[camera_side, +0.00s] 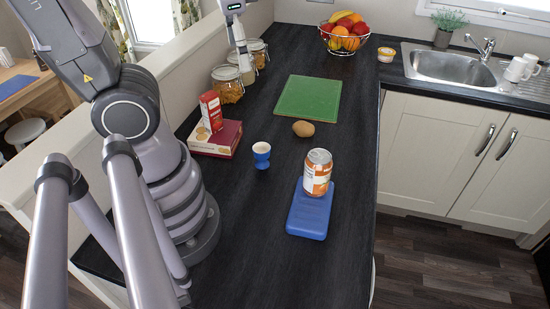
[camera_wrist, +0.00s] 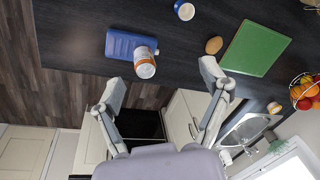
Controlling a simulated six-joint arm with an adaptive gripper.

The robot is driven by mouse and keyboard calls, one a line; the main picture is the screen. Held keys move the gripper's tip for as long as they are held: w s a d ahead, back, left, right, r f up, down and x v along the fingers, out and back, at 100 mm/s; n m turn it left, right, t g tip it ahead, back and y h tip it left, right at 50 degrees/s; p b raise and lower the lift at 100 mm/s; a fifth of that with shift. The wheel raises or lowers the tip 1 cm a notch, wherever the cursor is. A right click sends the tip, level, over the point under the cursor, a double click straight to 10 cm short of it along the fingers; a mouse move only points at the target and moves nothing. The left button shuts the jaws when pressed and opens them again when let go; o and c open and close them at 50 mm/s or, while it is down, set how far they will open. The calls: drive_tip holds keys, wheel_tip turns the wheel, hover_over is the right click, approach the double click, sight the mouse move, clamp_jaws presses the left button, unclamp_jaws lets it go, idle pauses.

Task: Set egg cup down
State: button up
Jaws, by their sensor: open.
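The small blue egg cup (camera_side: 262,160) with a white top stands upright on the dark worktop, to the right of a red box. It also shows at the top of the wrist view (camera_wrist: 185,10). Whether anything sits in it is hard to tell. My gripper (camera_wrist: 163,86) is open, with its fingers wide apart and nothing between them. It is apart from the egg cup, which lies beyond the fingertips. I cannot make out the fingers in the side view.
An orange and white can (camera_side: 317,174) stands on a blue slab (camera_side: 309,222). A brown egg-shaped item (camera_side: 303,128) lies near a green board (camera_side: 308,98). Red boxes (camera_side: 216,140) and jars (camera_side: 227,84) line the left. A fruit bowl (camera_side: 344,48) stands behind. The front worktop is clear.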

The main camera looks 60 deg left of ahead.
drive_tip(key=shift+o, duration=0.3)
drive_tip(key=s+r+t, duration=0.1)
drive_tip(key=s+r+n+t+h, duration=0.1)
drive_tip(key=r, duration=0.1)
drive_tip(key=s+r+n+t, duration=0.1)
drive_tip(key=r+t, duration=0.1)
drive_tip(key=shift+s+a, duration=0.15)
drive_tip(key=shift+a, duration=0.05)
drive_tip(key=g, duration=0.5)
hover_over(262, 152)
drive_tip(key=d, duration=0.2)
drive_tip(key=f, duration=3.3)
drive_tip(key=shift+s+a, duration=0.2)
drive_tip(key=shift+s+a+f, duration=0.1)
drive_tip(key=shift+f, duration=1.4)
drive_tip(key=shift+s+a+f, duration=0.1)
drive_tip(key=shift+f, duration=1.35)
drive_tip(key=shift+c, duration=0.4)
